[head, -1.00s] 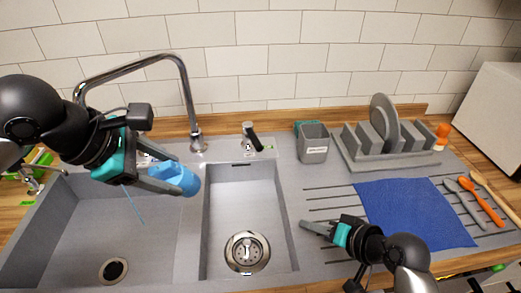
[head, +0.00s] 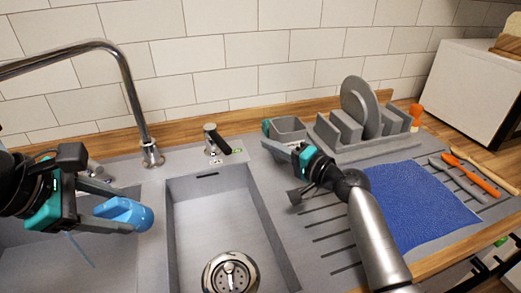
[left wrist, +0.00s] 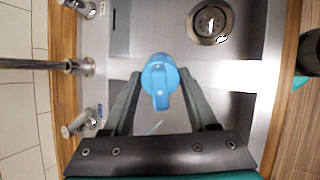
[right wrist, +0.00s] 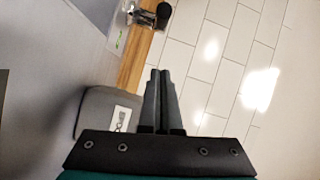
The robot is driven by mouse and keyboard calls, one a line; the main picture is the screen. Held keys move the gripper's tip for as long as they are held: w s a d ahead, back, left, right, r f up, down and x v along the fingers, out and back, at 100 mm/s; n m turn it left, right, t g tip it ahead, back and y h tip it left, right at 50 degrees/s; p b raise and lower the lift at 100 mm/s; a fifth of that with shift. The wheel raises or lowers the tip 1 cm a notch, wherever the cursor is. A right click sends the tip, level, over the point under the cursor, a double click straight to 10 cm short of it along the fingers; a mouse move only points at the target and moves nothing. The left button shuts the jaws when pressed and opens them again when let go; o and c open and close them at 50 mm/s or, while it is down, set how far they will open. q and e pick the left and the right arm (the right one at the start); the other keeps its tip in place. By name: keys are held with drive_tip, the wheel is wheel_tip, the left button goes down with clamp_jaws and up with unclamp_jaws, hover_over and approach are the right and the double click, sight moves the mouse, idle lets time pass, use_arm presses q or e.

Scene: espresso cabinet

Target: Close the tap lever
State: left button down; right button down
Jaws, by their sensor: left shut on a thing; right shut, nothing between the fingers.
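The tap lever (head: 216,139) is a short chrome post with a black handle behind the right basin; the handle tilts down to the right. It also shows at the top of the right wrist view (right wrist: 160,14). My right gripper (head: 272,147) is shut and empty, to the right of the lever and apart from it, its fingers pointing towards it. My left gripper (head: 128,212) is shut on a blue cup (head: 124,211) above the left side of the sink. The left wrist view shows the cup (left wrist: 160,80) between the fingers.
A tall chrome tap (head: 138,110) arches left of the lever. A grey container (head: 288,129) stands close behind my right gripper, beside a dish rack (head: 345,128) with plates. A blue cloth (head: 420,205) lies on the drainboard. The right basin holds only its drain (head: 230,272).

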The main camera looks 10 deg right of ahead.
sight(229, 149)
use_arm(q)
drive_tip(key=shift+f+b, duration=0.6)
drive_tip(key=shift+f, duration=0.1)
use_arm(e)
drive_tip(key=x, duration=0.7)
use_arm(q)
drive_tip(key=shift+r+p, duration=0.4)
drive_tip(key=shift+r, duration=0.1)
use_arm(e)
drive_tip(key=a, duration=0.1)
drive_tip(key=s+a, duration=0.1)
drive_tip(key=a+f, duration=0.1)
drive_tip(key=shift+s+a, duration=0.3)
drive_tip(key=shift+s, duration=0.05)
use_arm(q)
drive_tip(key=shift+r+p, duration=0.45)
drive_tip(key=shift+p, duration=0.05)
use_arm(e)
drive_tip(key=shift+s+a, duration=0.85)
drive_tip(key=shift+a, duration=0.35)
